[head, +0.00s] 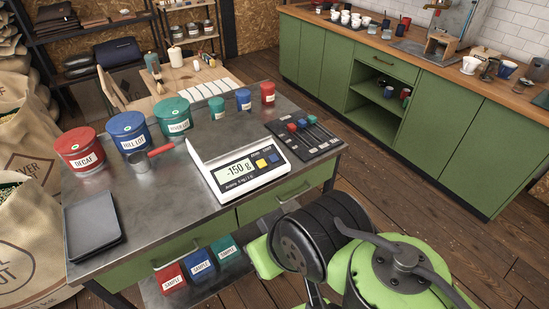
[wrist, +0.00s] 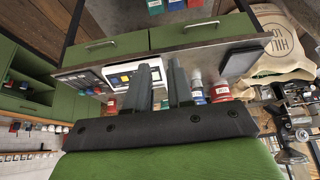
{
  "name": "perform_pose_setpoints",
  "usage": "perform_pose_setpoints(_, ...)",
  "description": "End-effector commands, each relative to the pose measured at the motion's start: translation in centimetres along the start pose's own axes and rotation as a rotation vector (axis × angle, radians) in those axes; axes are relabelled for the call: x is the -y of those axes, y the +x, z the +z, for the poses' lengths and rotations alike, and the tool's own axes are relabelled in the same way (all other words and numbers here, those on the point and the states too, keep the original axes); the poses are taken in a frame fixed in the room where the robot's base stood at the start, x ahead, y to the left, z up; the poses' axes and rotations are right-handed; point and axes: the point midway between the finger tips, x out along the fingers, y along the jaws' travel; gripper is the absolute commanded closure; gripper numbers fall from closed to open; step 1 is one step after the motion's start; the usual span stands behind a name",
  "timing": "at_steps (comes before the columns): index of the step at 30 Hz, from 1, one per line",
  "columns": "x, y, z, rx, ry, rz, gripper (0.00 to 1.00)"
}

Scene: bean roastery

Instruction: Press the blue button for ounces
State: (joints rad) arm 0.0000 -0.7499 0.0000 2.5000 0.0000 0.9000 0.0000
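A white scale (head: 246,172) stands on the steel-topped table (head: 135,215), its display reading -150 g. To the right of the display are a yellow button (head: 261,163) and, further right, the blue button (head: 273,158). In the head view my green arm is at lower right; the fingertips cannot be made out.
A black tray (head: 322,146) with several coloured-topped pieces lies right of the scale. A metal scoop (head: 144,172) with a red handle and labelled red, blue and green tins stand to the left. A dark grey tray (head: 92,222) lies front left. Green cabinets (head: 435,135) stand behind.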

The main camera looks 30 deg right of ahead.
Motion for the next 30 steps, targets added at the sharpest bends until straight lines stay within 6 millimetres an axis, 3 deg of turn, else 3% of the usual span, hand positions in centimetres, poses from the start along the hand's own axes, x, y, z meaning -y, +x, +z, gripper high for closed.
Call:
perform_pose_setpoints(1,0.0,0.0,0.0,0.0,0.0,0.0,0.87)
perform_pose_setpoints(4,0.0,0.0,0.0,0.0,0.0,0.0,1.0)
perform_pose_setpoints(30,0.0,0.0,0.0,0.0,0.0,0.0,1.0)
